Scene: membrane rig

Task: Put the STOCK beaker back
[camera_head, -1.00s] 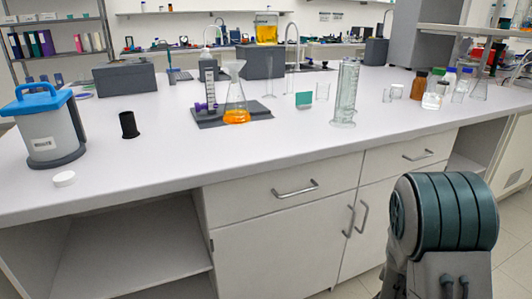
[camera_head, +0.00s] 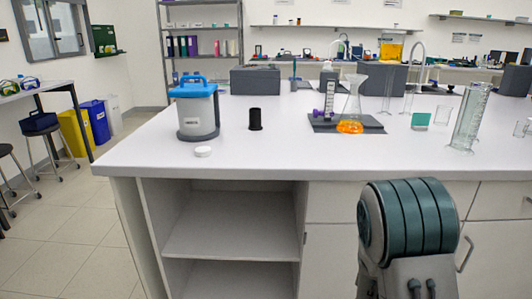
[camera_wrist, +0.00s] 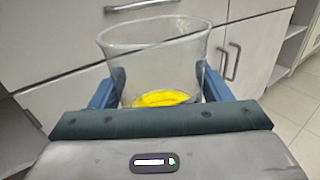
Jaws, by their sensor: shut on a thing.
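My gripper (camera_wrist: 160,92) is shut on a clear glass beaker (camera_wrist: 155,60) in the wrist view, one blue finger on each side. A little yellow liquid (camera_wrist: 162,98) lies in the bottom of the beaker. No label shows on it, so I cannot read whether it is STOCK. The beaker is in front of white cabinet doors and drawers, apart from any surface I can see. My gripper and the held beaker are outside the head view.
Stools (camera_head: 60,150) and bins stand left; floor between is clear.

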